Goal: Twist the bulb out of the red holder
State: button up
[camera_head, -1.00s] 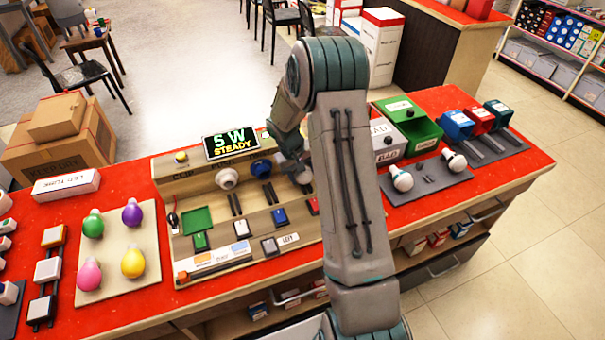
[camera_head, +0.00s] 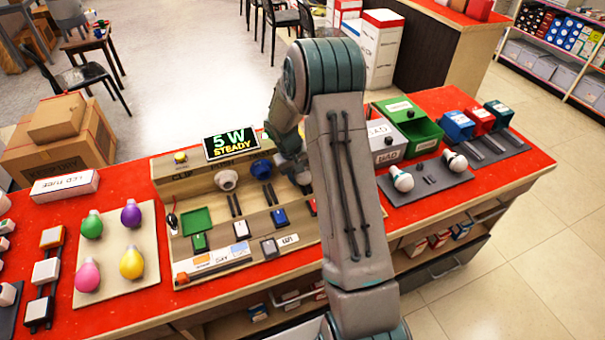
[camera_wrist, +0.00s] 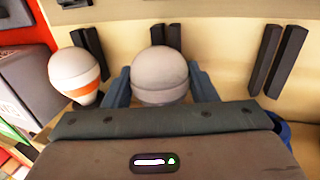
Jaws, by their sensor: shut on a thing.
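A white round bulb (camera_wrist: 160,72) sits between the two fingers of my gripper (camera_wrist: 160,88) in the wrist view, and the gripper is shut on it. In the head view, my gripper (camera_head: 300,176) is at the right part of the tan panel (camera_head: 222,202), right of the blue holder (camera_head: 260,168). The red holder is hidden in both views, by my arm and gripper or by the bulb. I cannot tell whether the bulb is still seated in it.
A bulb with an orange band (camera_wrist: 75,75) stands close beside my gripper in the wrist view. A white holder (camera_head: 225,180) is left of the blue one. A lit display (camera_head: 230,143) stands behind the panel. Grey and green bins (camera_head: 414,130) are right of my arm.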

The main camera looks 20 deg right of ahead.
jog(key=shift+f+h+b, duration=0.15)
jog(key=shift+h+b, duration=0.35)
jog(key=shift+b, duration=0.5)
dwell(0.6)
jog(key=shift+a+h+b, duration=0.1)
jog(key=shift+h+b, duration=0.4)
jog(key=shift+b, duration=0.65)
dwell(1.0)
jog(key=shift+s, duration=0.1)
jog(key=shift+s+b, duration=0.95)
jog(key=shift+s, duration=0.75)
notch_tip(320, 180, up, 8)
jog(key=p, duration=0.4)
jog(key=shift+p, duration=0.35)
